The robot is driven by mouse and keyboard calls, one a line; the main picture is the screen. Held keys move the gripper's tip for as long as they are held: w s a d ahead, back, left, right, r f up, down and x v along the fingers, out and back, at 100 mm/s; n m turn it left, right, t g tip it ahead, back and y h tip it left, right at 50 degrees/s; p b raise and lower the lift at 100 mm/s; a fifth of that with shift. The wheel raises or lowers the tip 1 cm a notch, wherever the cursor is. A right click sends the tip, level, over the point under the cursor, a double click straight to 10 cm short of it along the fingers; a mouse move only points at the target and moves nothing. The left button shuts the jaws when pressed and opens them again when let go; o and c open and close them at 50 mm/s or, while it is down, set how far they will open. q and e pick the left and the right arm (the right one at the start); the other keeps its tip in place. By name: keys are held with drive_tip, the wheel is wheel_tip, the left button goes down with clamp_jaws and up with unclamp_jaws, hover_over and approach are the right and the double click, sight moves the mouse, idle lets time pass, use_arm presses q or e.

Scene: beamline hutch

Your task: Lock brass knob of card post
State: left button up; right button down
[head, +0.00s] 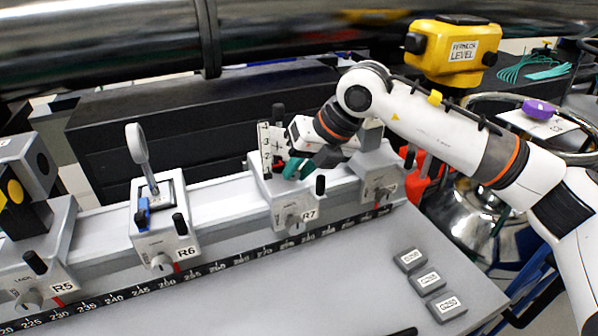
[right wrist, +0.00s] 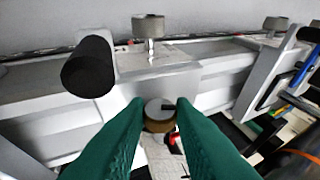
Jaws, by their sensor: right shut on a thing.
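The card post stands on the carriage marked R7 (head: 309,214), with a white card (head: 265,150) bearing numbers and a cross at its top. My right gripper (head: 292,170) reaches in from the right, its green fingers low beside the card. In the right wrist view, the green fingers (right wrist: 160,128) are shut on the brass knob (right wrist: 158,124), one on each side. The knob's round top is pale grey with a dark mark, and its side is brownish. The fingers hide its lower part. In the head view the knob is hidden by the gripper. My left gripper is not in view.
Carriage R6 (head: 165,245) with a round lens (head: 137,143) and carriage R5 (head: 45,265) stand to the left on the rail. Another carriage (head: 378,180) is close on the right. A black handle (right wrist: 88,66) rises near the fingers. Grey labelled blocks (head: 428,282) lie in front.

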drive_tip(key=c, duration=1.2)
unclamp_jaws()
drive_tip(key=shift+c, duration=0.2)
drive_tip(key=v, duration=1.2)
drive_tip(key=shift+b, duration=0.3)
